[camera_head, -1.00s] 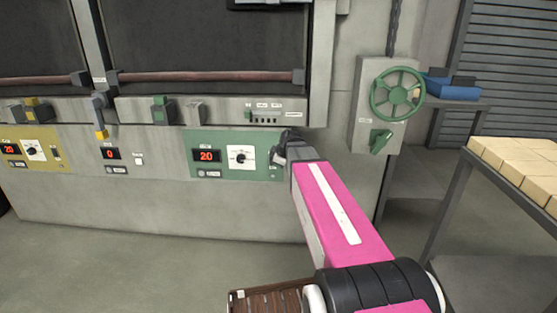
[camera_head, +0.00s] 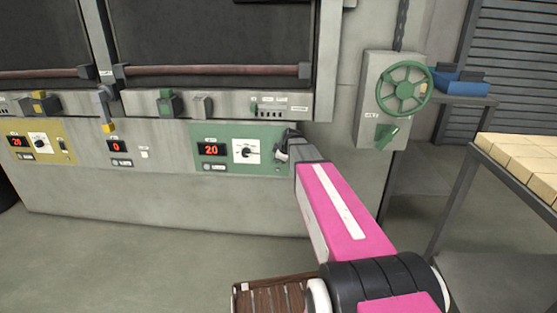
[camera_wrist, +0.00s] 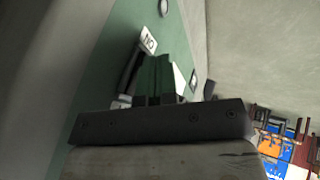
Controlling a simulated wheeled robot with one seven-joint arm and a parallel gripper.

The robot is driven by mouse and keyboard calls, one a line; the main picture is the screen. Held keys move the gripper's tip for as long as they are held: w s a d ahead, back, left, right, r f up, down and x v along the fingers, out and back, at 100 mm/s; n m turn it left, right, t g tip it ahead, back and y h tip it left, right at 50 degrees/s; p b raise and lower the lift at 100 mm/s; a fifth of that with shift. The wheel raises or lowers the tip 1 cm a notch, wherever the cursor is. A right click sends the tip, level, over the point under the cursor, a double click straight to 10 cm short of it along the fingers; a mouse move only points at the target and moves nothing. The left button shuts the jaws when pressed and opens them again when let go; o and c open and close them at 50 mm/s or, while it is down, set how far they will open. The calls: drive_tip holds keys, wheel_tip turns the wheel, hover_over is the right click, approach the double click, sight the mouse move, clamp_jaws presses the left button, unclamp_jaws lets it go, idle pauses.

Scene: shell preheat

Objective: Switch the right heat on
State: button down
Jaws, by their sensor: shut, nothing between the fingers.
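The green control panel (camera_head: 228,170) is at the right end of the oven front in the head view. It carries a red display (camera_head: 212,149) reading 20 and a white dial plate with a black knob (camera_head: 246,152). My gripper (camera_head: 282,151) is at the panel's right edge, its fingers shut with nothing between them. The right heat switch cannot be made out clearly there, as my gripper covers that part. In the wrist view my fingers (camera_wrist: 160,80) point at the green panel, close to a white label (camera_wrist: 149,42) that appears to read ON. Contact cannot be told.
A yellow panel (camera_head: 20,153) and a middle display (camera_head: 116,147) are to the left. A grey box with a green handwheel (camera_head: 404,89) is on the wall to the right. A table of pale blocks (camera_head: 520,155) stands at far right.

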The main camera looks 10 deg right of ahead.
drive_tip(key=shift+w+d+f, duration=0.1)
drive_tip(key=shift+w, duration=0.3)
drive_tip(key=shift+s, duration=0.1)
drive_tip(key=shift+r, duration=0.85)
drive_tip(key=s+d+r, duration=0.1)
drive_tip(key=s+r, duration=0.6)
drive_tip(key=s, duration=0.3)
drive_tip(key=shift+r, duration=0.25)
